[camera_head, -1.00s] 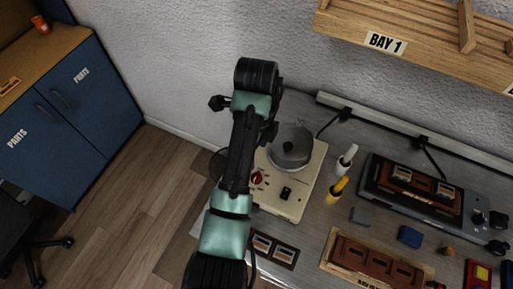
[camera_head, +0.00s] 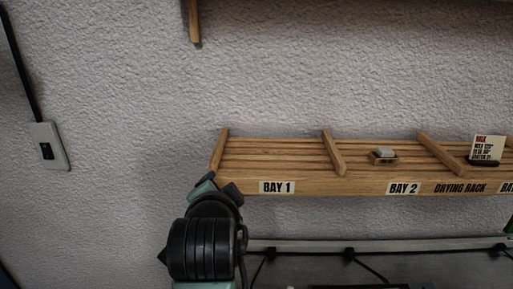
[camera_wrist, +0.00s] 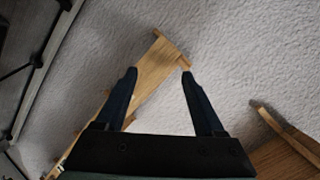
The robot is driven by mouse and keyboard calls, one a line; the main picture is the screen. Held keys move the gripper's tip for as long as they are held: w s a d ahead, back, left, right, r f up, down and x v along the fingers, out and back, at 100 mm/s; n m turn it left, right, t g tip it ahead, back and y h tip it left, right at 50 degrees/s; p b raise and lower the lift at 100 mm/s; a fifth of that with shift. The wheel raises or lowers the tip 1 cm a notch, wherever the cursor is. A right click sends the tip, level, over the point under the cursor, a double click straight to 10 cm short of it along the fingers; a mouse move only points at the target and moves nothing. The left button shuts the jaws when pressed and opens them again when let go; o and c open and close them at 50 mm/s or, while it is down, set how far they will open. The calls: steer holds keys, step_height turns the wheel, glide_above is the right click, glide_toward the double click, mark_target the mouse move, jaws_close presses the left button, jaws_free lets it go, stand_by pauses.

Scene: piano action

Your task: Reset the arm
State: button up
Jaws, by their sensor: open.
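My arm (camera_head: 203,245) shows at the bottom of the head view, in front of the wall and by the left end of the drying rack. In the wrist view my gripper (camera_wrist: 160,85) is open, its two dark fingers apart with nothing between them but a view of the wall and a wooden shelf. The fingertips do not show clearly in the head view.
The wooden drying rack (camera_head: 370,185) with bay labels runs along the wall to the right. A small block (camera_head: 384,154) and a card (camera_head: 488,148) sit on it. Another wooden piece (camera_head: 194,22) hangs above. A wall switch (camera_head: 47,146) is at left.

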steer(key=s+d+r+n+t, duration=0.2)
steer(key=r+t, duration=0.1)
steer(key=r, duration=0.4)
steer(key=s+d+r+n+t, duration=0.1)
steer(key=d+r+n+t, duration=0.1)
steer(key=r, duration=0.4)
steer(key=s+d+r+n+t+h+b, duration=0.1)
steer(key=s+r+n+t, duration=0.5)
steer(key=s+r, duration=1)
steer(key=d+r+t, duration=0.1)
steer(key=t, duration=0.2)
steer(key=shift+s+d+r+b, duration=0.2)
steer(key=shift+d+r+b, duration=0.1)
steer(key=shift+d+b, duration=0.05)
